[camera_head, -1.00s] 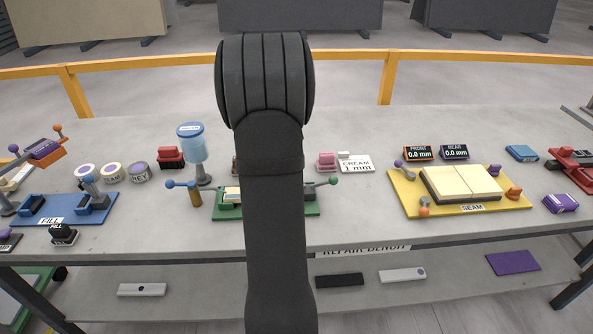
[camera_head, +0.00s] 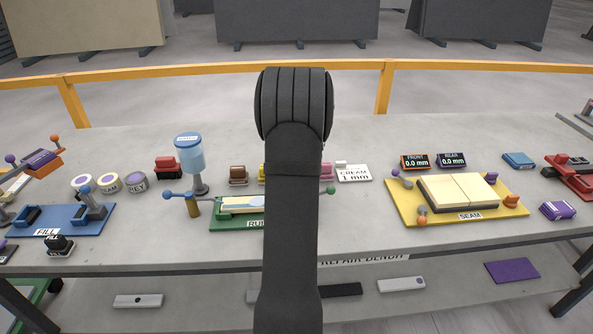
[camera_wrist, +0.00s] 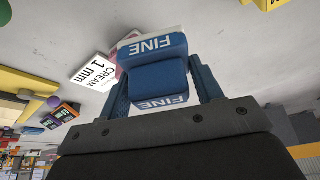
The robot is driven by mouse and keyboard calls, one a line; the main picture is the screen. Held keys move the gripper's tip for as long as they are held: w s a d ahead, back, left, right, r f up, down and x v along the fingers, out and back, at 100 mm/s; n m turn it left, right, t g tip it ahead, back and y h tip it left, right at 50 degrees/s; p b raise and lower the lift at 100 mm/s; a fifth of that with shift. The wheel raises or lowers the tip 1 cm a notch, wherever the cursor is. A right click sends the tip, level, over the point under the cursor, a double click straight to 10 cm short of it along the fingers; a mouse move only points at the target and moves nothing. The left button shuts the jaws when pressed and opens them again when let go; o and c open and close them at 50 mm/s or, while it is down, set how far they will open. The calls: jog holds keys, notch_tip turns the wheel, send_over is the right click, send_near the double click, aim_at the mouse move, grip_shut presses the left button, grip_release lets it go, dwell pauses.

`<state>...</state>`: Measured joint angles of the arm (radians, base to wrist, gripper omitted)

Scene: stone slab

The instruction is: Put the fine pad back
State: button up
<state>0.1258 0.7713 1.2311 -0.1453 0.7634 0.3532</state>
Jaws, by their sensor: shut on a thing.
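The fine pad (camera_wrist: 158,75), a blue block with white FINE lettering and a pale edge, is between my gripper's blue fingers (camera_wrist: 162,82) in the wrist view. My gripper is shut on it. In the head view my arm hides both the gripper and the pad. The wrist view shows the pad over the grey bench, near the CREAM 1 mm card (camera_wrist: 95,70) and a pink pad (camera_wrist: 124,42) partly behind it. I cannot tell whether the fine pad touches the bench.
A red pad (camera_head: 168,164) and a brown pad (camera_head: 238,174) stand along the bench's back. The green RUB fixture (camera_head: 228,222) is partly behind my arm. The blue bottle (camera_head: 190,155) stands left, the yellow SEAM fixture (camera_head: 405,208) right.

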jog(key=w+a+f, duration=0.2)
jog(key=a, duration=0.1)
jog(key=shift+w+a+f, duration=0.25)
jog(key=shift+w+f, duration=0.05)
jog(key=shift+f, duration=2)
jog(key=shift+f, duration=0.1)
jog(key=o, duration=1)
jog(key=shift+s+a+r, duration=0.1)
jog(key=shift+r, duration=0.45)
jog(key=v, duration=1.1)
jog(key=shift+s, duration=0.1)
